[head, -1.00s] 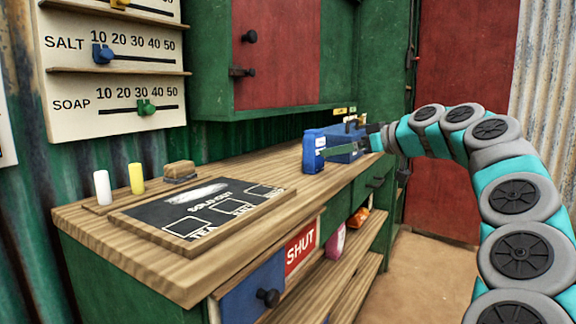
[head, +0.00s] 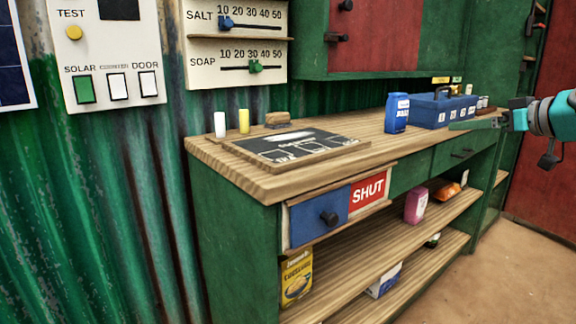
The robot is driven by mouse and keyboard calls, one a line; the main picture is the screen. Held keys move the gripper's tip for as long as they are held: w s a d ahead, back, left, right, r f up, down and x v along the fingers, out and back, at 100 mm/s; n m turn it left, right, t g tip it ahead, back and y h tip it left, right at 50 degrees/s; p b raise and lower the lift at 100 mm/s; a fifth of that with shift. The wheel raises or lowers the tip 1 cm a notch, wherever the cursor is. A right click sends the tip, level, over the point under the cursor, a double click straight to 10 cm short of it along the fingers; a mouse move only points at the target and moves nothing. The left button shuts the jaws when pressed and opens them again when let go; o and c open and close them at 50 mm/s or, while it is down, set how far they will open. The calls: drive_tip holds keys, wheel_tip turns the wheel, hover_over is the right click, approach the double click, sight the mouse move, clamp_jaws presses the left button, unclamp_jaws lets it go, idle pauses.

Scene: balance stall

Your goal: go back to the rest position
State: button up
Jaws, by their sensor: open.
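My gripper (head: 462,126) is at the right of the head view, at the end of my teal and grey arm. Its thin greenish fingers point left, in front of the far end of the wooden counter (head: 236,170). It is open, and I see nothing held in it; the gap between the fingers is hard to make out from this side. The blue box with a handle (head: 432,112) stands behind and left of the fingers on the counter. Most of my arm is outside the right edge.
A blue carton (head: 397,113) stands beside the box. The lower shelves (head: 325,276) hold several packets. A red-doored cabinet (head: 375,40) hangs above. Sandy floor (head: 480,283) is clear at lower right.

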drive_tip(key=s+a+f+n+g+y, duration=0.1)
drive_tip(key=s+a+f+g, duration=0.1)
drive_tip(key=a, duration=0.7)
drive_tip(key=s+a+f+n+g, duration=0.1)
drive_tip(key=s+a+f+g, duration=0.15)
drive_tip(key=a, duration=0.75)
drive_tip(key=s+a+f+g+p, duration=0.2)
drive_tip(key=s+a+f+g, duration=0.2)
drive_tip(key=s+a+f, duration=0.4)
drive_tip(key=s+d+f+m+g+h, duration=0.1)
drive_tip(key=s+f+m+g+h, duration=0.2)
drive_tip(key=s+f, duration=0.7)
drive_tip(key=s+f+m+g+h+p, duration=0.1)
drive_tip(key=s+f+m+g+h, duration=0.2)
drive_tip(key=s+f, duration=0.8)
drive_tip(key=s, duration=0.7)
drive_tip(key=shift+d+f+h, duration=0.3)
drive_tip(key=shift+d, duration=0.05)
drive_tip(key=shift+s+g, duration=0.1)
drive_tip(key=shift+g, duration=0.15)
